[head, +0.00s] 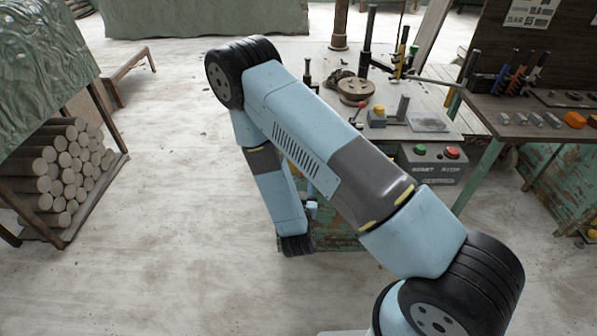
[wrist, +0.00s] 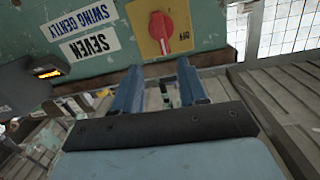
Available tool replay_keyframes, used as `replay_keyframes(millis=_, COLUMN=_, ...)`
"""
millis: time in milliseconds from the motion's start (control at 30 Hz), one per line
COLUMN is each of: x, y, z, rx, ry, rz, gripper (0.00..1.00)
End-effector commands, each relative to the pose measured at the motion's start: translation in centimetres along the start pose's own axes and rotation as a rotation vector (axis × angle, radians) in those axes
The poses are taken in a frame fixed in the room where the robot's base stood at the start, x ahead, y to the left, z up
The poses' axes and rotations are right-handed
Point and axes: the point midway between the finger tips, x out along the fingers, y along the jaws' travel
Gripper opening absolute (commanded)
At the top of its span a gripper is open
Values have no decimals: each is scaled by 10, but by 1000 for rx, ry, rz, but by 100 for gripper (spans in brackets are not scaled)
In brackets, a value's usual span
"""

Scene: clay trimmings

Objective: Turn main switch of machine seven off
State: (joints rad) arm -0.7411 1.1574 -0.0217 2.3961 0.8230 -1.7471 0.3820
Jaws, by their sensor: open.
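In the wrist view a red rotary switch (wrist: 160,32) sits on a yellow plate (wrist: 180,12) on a green machine panel (wrist: 110,62). Its handle looks roughly upright in the picture. A white label reading SEVEN (wrist: 90,45) is on the panel to its left, beside another reading SWING GENTLY. My gripper (wrist: 160,83) is open and empty, its two blue fingers apart just below the switch in the picture and not touching it. In the head view my arm covers much of the green machine (head: 345,232), and the switch is not visible there.
In the head view a grey box with green and red buttons (head: 432,166) is at the machine's front. Tools stand on its top. A bench (head: 545,103) stands to the right, and stacked clay rolls (head: 62,170) lie left. The floor between is clear.

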Motion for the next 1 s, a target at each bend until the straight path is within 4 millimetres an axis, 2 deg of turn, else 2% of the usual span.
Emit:
replay_keyframes(millis=33, x=-7, y=2, z=8, rx=-21, ry=18, rz=-11, gripper=43)
replay_keyframes(millis=200, x=-22, y=4, z=19, rx=-61, ry=74, rz=-41, gripper=43)
replay_keyframes(millis=333, x=-26, y=4, z=21, rx=-71, ry=91, rz=-51, gripper=43)
replay_keyframes(millis=433, x=-21, y=4, z=20, rx=-71, ry=94, rz=-51, gripper=43)
replay_keyframes(millis=567, x=-5, y=3, z=19, rx=-69, ry=94, rz=-50, gripper=43)
replay_keyframes(millis=1000, x=72, y=-1, z=12, rx=-70, ry=94, rz=-50, gripper=43)
